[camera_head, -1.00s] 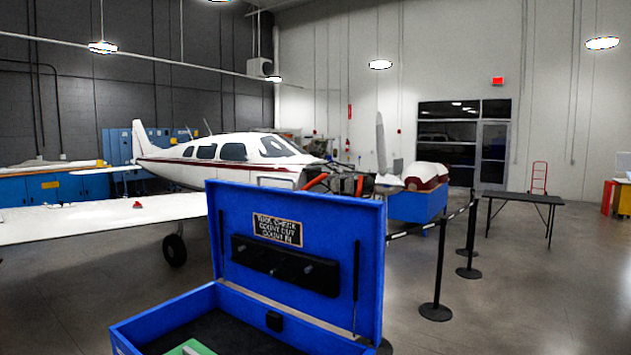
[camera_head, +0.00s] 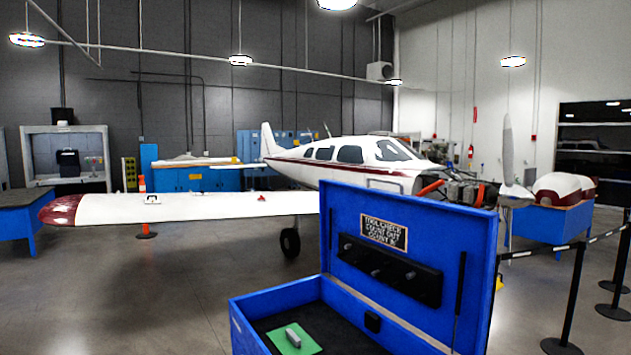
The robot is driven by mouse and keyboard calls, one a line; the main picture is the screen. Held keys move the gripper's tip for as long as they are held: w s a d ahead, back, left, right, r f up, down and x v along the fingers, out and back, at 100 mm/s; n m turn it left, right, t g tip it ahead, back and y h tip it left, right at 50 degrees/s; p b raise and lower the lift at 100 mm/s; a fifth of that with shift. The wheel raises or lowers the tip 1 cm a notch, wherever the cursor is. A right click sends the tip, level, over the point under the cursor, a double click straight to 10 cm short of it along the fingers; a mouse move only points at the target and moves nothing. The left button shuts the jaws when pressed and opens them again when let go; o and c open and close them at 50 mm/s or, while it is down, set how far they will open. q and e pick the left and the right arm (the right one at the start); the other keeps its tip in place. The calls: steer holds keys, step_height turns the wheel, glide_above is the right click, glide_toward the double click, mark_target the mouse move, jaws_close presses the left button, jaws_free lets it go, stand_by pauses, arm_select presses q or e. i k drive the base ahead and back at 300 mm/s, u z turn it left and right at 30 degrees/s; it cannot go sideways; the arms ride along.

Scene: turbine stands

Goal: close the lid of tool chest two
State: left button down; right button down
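A blue tool chest (camera_head: 275,294) stands close in front of me, right of the middle in the head view. Its lid (camera_head: 335,222) is open and stands up at the back, leaning slightly. Inside the lid are a small dark sign with light lettering (camera_head: 384,232) and a black holder strip (camera_head: 390,270). In the dark-lined box lies a green pad (camera_head: 308,342) with a grey item (camera_head: 293,338) on it. No number is readable on the chest. The chest's lower front is cut off by the picture edge. Neither of my grippers is in view.
A white aircraft (camera_head: 345,165) stands behind the chest, its wing (camera_head: 200,206) reaching left. Black barrier posts (camera_head: 572,300) with a belt stand at the right. A blue bench (camera_head: 22,215) is at the far left. The floor left of the chest is clear.

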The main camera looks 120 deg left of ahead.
mark_target(431, 263)
steer(key=u, duration=1.9)
steer(key=i, duration=2.65)
steer(key=u, duration=3.25)
steer(key=i, duration=0.65)
steer(key=z, duration=0.15)
